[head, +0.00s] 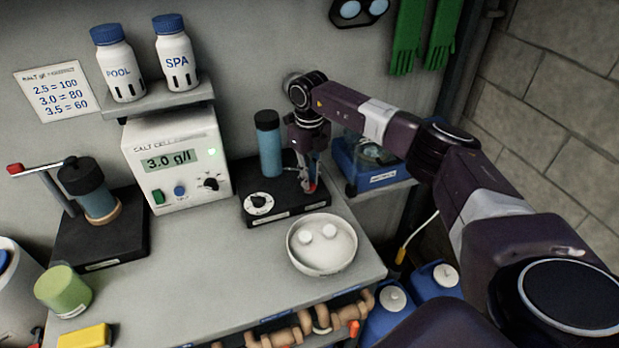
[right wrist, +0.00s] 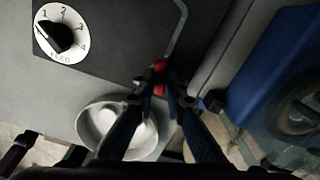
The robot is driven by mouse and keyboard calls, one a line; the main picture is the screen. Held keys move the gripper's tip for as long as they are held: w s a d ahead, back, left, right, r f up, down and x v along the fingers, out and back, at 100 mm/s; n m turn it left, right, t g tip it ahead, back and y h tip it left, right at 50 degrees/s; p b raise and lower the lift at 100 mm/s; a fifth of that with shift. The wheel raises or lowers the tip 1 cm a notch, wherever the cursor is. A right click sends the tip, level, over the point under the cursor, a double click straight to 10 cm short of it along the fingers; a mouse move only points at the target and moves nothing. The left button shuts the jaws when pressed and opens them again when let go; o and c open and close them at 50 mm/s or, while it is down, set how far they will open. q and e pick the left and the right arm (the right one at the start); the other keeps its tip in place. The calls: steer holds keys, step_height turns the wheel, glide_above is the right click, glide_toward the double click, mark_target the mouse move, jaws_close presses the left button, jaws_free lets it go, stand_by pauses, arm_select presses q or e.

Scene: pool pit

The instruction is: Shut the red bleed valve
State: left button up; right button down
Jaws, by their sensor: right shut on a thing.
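The red bleed valve (head: 313,188) is a small red piece at the right end of the black base, mostly hidden by my right gripper (head: 309,174) in the head view. In the right wrist view a red part (right wrist: 160,66) shows between the fingertips of my right gripper (right wrist: 160,82). These fingers are shut on it, pointing down from above. The black base (head: 285,211) also carries a blue cylinder (head: 269,150) with a dark cap and a white dial (head: 258,204). The valve's exact angle cannot be told. My left gripper is not in view.
A white bowl (head: 322,262) with two white tablets stands just in front of the base. A salt cell meter (head: 178,160) reading 3.0 g/l stands left. A blue box (head: 377,171) lies close behind my right arm. Bare counter (head: 225,258) lies left of the bowl.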

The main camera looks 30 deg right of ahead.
steer(key=m, duration=0.3)
steer(key=shift+r, duration=0.1)
steer(key=shift+w+m, duration=0.1)
steer(key=shift+m, duration=0.4)
steer(key=c, duration=2)
jaws_free()
steer(key=shift+o, duration=0.2)
step_height(320, 180, up, 12)
